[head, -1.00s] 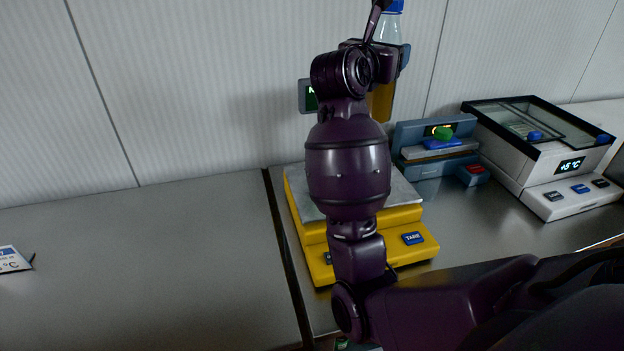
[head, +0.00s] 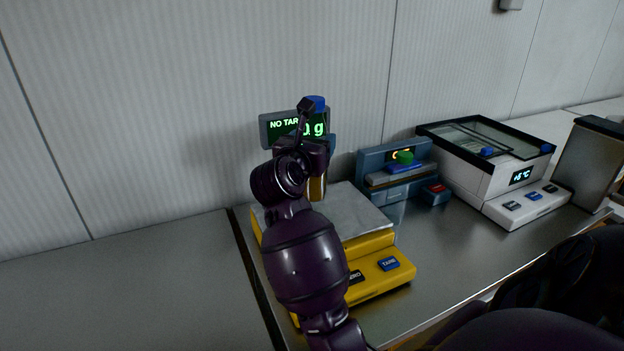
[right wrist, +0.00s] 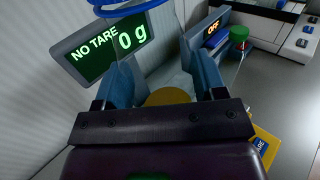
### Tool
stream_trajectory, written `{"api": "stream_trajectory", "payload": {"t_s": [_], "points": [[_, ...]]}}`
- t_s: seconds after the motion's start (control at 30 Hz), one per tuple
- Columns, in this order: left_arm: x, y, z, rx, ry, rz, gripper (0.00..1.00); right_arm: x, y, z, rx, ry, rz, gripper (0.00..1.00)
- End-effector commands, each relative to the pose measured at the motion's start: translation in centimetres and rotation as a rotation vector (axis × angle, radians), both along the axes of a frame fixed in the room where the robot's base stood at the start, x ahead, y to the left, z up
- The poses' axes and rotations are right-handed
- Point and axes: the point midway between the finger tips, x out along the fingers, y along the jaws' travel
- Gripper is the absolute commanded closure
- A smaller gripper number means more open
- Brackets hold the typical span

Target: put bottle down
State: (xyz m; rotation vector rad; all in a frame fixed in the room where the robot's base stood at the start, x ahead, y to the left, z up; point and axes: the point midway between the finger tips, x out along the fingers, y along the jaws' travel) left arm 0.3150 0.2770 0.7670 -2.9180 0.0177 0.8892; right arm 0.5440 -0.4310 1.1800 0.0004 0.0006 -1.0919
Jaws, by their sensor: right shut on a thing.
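A clear bottle with a blue cap (head: 315,103) and amber contents (head: 317,188) stands upright over the yellow scale (head: 378,283) with its grey plate (head: 352,212). My right gripper (head: 322,147) is shut on the bottle's upper part; my arm hides much of it. The bottle's base is hidden, so I cannot tell whether it touches the plate. In the right wrist view the bottle (right wrist: 168,97) sits between both fingers. The scale's display (right wrist: 105,45) reads "NO TARE 0 g". My left gripper is not in view.
A blue-grey device (head: 394,165) with a green knob stands right of the scale. Beyond it are a white cooled box with glass lid (head: 496,165) and a metal container (head: 592,165). The counter at left (head: 120,290) is clear. A ribbed wall is behind.

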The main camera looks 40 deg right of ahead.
Motion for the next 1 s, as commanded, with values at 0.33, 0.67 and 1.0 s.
{"api": "stream_trajectory", "payload": {"t_s": [0.33,0.67,1.0], "points": [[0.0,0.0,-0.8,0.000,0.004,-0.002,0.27,0.0,0.0,-3.9,-0.002,0.000,0.000,0.68],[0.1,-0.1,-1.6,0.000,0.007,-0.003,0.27,0.0,0.0,-7.8,-0.002,0.002,0.000,0.68],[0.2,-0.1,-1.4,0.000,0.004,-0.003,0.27,0.0,0.0,-8.0,-0.001,-0.002,0.000,0.68]]}}
